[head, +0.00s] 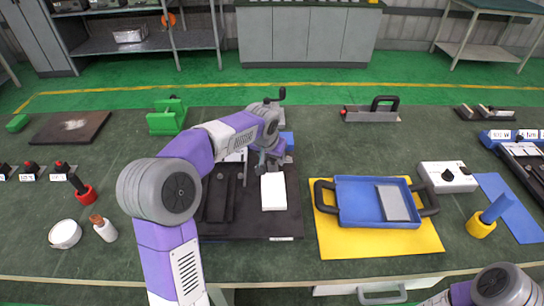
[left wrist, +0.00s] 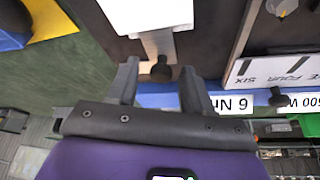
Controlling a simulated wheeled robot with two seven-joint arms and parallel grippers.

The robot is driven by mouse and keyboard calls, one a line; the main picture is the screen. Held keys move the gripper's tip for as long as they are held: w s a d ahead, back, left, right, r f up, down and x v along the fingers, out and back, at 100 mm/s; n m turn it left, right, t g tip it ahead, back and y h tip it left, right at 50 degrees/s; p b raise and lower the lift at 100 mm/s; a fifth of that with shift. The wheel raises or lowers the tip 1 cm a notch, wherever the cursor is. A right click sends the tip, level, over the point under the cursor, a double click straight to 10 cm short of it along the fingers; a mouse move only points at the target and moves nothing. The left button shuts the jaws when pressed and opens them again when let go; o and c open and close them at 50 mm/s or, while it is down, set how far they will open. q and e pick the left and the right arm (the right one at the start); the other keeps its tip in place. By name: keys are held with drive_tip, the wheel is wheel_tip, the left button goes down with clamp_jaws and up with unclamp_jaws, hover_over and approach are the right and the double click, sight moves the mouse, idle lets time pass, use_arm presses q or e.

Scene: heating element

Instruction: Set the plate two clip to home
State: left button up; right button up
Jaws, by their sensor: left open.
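A dark fixture board (head: 255,225) lies on the bench under my left arm, with a white block (head: 273,192) on it. The block's edge also shows at the top of the left wrist view (left wrist: 148,14). Below it there, a metal strip (left wrist: 159,44) ends at a black knob (left wrist: 160,69). My left gripper (left wrist: 162,78) is open, with one finger on each side of this knob; I cannot tell whether they touch it. In the head view, the left gripper (head: 268,160) is at the board's far side. I cannot tell which part is the plate two clip. The right gripper is not visible.
A second black knob (left wrist: 277,98) sits by the printed labels on the blue edge. A blue tray (head: 355,214) with black handles stands on a yellow mat (head: 330,246) to the right. A green block (head: 166,121) stands at the left.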

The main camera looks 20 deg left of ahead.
sight(269, 172)
use_arm(q)
drive_tip(key=p+v, duration=0.2)
drive_tip(key=v, duration=0.5)
drive_tip(key=shift+r, duration=0.25)
drive_tip(key=shift+s, duration=0.15)
